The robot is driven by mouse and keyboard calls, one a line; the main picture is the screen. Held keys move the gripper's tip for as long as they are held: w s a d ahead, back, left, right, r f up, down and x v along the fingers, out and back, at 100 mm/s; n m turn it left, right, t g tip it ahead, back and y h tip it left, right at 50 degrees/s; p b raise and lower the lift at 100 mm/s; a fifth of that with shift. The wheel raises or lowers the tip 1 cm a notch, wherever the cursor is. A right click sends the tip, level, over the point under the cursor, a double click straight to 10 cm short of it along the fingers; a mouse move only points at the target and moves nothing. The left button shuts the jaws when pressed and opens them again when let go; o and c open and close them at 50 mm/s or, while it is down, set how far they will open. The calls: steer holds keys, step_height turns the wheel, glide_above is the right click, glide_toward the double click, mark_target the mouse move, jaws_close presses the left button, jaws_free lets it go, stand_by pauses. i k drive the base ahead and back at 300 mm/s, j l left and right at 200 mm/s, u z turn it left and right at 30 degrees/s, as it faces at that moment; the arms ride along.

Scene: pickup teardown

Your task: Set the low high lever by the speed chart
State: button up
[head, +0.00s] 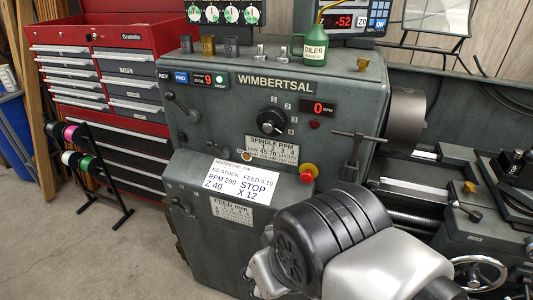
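The speed chart (271,150), headed SPINDLE RPM, is a white plate on the front of the grey-green lathe headstock (215,135). Its rows are too small to read surely. Above it is a round black selector knob (270,122) with positions 1 to 4. A dark lever (182,104) sits at the headstock's upper left, and another lever (181,206) is lower left. A T-shaped lever (357,136) is at the right. I cannot tell which is the low high lever. My arm fills the lower right; my gripper is not visible.
A white job card (240,184) reads RPM 280, Z 40, X 12. A red stop button (308,172) and a red 0 display (318,108) are nearby. A red tool cabinet (115,90) and a spool rack (85,165) stand left. The floor at lower left is clear.

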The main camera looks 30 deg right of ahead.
mark_target(192, 115)
steer(key=i+j+z, duration=0.1)
steer(key=i+z, duration=0.2)
steer(key=i, duration=0.95)
